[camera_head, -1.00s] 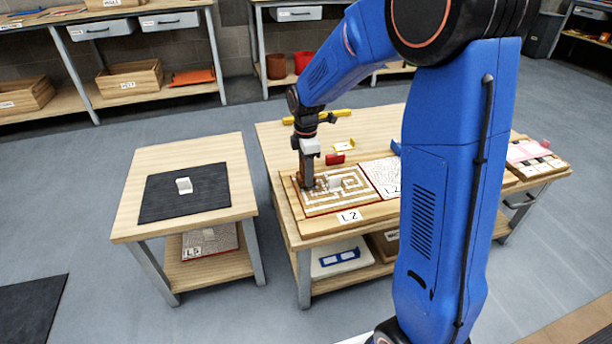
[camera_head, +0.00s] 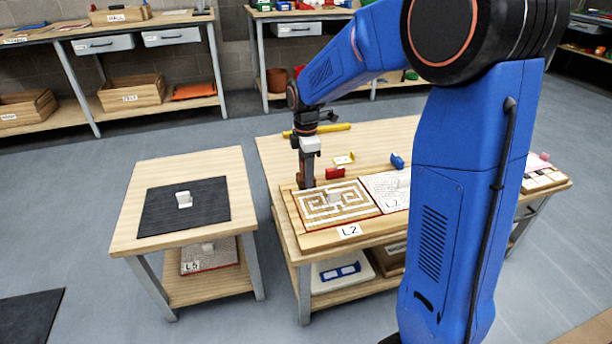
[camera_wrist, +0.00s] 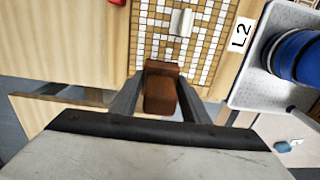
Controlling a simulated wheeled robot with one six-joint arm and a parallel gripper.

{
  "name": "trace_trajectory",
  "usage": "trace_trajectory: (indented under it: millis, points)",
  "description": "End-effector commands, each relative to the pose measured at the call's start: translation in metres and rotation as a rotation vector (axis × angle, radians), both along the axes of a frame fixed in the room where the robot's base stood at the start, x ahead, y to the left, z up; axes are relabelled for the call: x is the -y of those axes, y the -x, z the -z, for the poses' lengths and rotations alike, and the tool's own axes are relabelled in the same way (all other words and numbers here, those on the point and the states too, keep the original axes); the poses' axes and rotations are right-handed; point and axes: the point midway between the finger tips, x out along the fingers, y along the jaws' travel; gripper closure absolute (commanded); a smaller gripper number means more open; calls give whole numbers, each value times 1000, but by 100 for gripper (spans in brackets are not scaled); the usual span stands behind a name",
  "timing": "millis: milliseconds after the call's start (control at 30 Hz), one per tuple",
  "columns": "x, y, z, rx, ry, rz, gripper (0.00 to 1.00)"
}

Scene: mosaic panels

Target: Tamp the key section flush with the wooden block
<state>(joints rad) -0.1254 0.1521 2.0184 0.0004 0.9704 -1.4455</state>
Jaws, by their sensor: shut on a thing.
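My gripper (camera_head: 306,178) is shut on a brown wooden block (camera_wrist: 160,90), held upright between its two fingers in the wrist view. The mosaic panel with a white key pattern (camera_head: 350,209) lies in a wooden frame on the right-hand table, beside the L2 label. A pale knob (camera_head: 334,197) stands up from the middle of the panel; it also shows in the wrist view (camera_wrist: 181,22). The block is at the panel's back left edge in the head view. I cannot tell whether it touches the panel, or whether the key section sits flush.
A second mosaic panel (camera_head: 386,186) lies to the right, partly behind my arm. A small table with a black mat (camera_head: 160,216) stands left, with floor between.

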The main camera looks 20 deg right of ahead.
Motion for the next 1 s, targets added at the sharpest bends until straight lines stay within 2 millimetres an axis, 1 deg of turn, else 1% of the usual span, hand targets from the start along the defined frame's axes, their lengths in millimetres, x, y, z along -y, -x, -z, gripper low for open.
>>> trace_trajectory:
  millis: [400, 533, 667, 1000]
  points:
    - [0, 0, 0, 0, 0, 0, 80]
    - [0, 0, 4, -1, 0, 0, 80]
    - [0, 1, 12, -3, 0, 0, 80]
    - [0, 0, 43, -3, 0, 0, 80]
